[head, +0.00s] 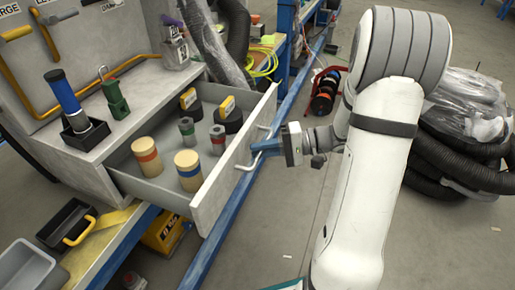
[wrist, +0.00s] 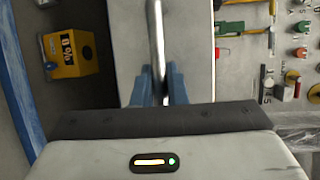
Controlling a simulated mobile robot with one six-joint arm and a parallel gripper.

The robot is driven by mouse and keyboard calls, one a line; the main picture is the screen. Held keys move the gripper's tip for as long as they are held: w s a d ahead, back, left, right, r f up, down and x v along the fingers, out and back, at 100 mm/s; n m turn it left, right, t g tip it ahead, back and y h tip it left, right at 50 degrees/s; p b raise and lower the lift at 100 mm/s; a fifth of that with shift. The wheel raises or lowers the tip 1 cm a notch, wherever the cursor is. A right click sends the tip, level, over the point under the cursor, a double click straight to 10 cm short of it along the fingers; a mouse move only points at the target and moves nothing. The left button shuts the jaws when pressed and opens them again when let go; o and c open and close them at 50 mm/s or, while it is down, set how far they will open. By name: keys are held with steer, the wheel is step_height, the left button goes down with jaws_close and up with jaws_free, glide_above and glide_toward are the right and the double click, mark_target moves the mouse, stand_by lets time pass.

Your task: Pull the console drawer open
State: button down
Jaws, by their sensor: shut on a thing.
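The console drawer (head: 214,199) stands well out from the grey console (head: 100,150) in the head view. Inside it are two tan cylinders with coloured bands, two small grey cylinders and two black pieces with yellow tops. My gripper (head: 257,148) is at the drawer's front, with its blue fingers shut on the bar handle (head: 247,160). In the wrist view the handle (wrist: 157,40) is a shiny metal bar running down between the blue fingers (wrist: 160,85).
Black and grey bins (head: 68,222) and a yellow box (head: 163,230) are near the lower left. Wrapped goods and black hoses (head: 465,130) lie right of my arm. Floor is clear below the gripper.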

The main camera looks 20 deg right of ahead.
steer(key=shift+w+d+r, duration=0.1)
steer(key=shift+w+d, duration=0.05)
steer(key=shift+w, duration=0.1)
steer(key=c, duration=1.7)
jaws_free()
steer(key=shift+w, duration=0.1)
steer(key=shift+o, duration=1.2)
steer(key=p+v, duration=0.2)
steer(key=v, duration=0.5)
steer(key=shift+s+d, duration=0.2)
steer(key=shift+d, duration=0.1)
